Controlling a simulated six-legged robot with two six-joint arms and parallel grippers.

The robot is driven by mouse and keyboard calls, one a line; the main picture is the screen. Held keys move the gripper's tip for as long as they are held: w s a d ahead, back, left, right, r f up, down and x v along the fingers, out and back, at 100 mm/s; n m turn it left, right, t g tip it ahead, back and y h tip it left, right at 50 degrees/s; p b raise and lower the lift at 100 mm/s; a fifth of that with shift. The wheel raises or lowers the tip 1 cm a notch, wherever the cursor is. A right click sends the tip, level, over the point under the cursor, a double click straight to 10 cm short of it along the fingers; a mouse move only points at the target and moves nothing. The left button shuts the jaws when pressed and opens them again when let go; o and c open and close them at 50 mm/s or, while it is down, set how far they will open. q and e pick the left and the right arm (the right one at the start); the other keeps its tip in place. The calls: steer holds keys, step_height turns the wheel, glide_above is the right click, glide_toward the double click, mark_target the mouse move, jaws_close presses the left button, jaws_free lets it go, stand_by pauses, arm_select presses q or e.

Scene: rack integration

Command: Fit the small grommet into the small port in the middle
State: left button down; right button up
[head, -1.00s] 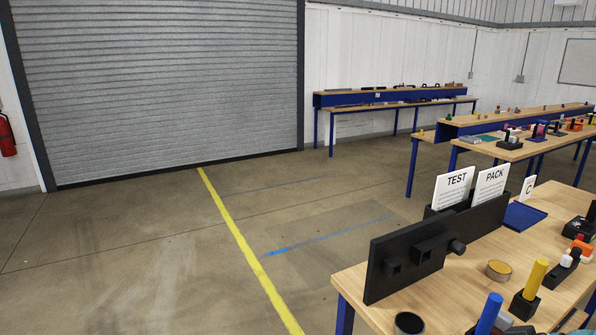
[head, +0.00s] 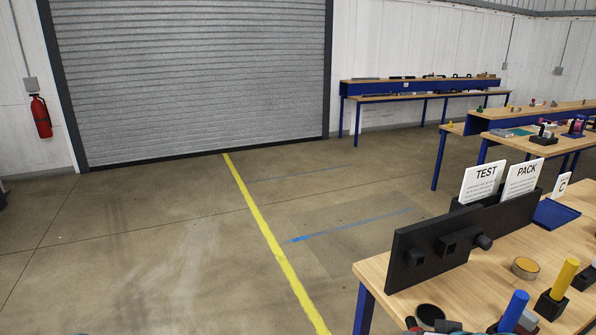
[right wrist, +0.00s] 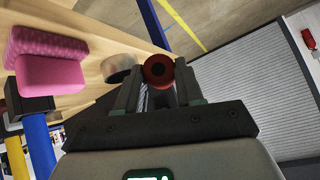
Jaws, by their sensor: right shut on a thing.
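In the right wrist view my right gripper (right wrist: 160,88) is shut on a small dark red grommet (right wrist: 158,70) with a dark hole in its middle. The grommet sits between the fingertips, over the bench edge. In the head view a black panel (head: 412,274) stands upright on the bench, with several blocky ports on its face. The middle port (head: 449,246) is a black block with an opening. The panel's ports are not clear in the right wrist view. My left gripper is not in view.
On the wooden bench (head: 495,262) stand a blue peg (head: 513,310), a yellow peg (head: 565,276), a round tin (head: 525,267) and a black ring-like cup (head: 430,313). A pink block (right wrist: 52,73) shows in the right wrist view. Open floor lies left of the bench.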

steer(key=s+a+f+m+h, duration=0.2)
steer(key=s+a, duration=0.1)
steer(key=a, duration=0.1)
steer(key=shift+a+f, duration=0.2)
steer(key=shift+a, duration=0.15)
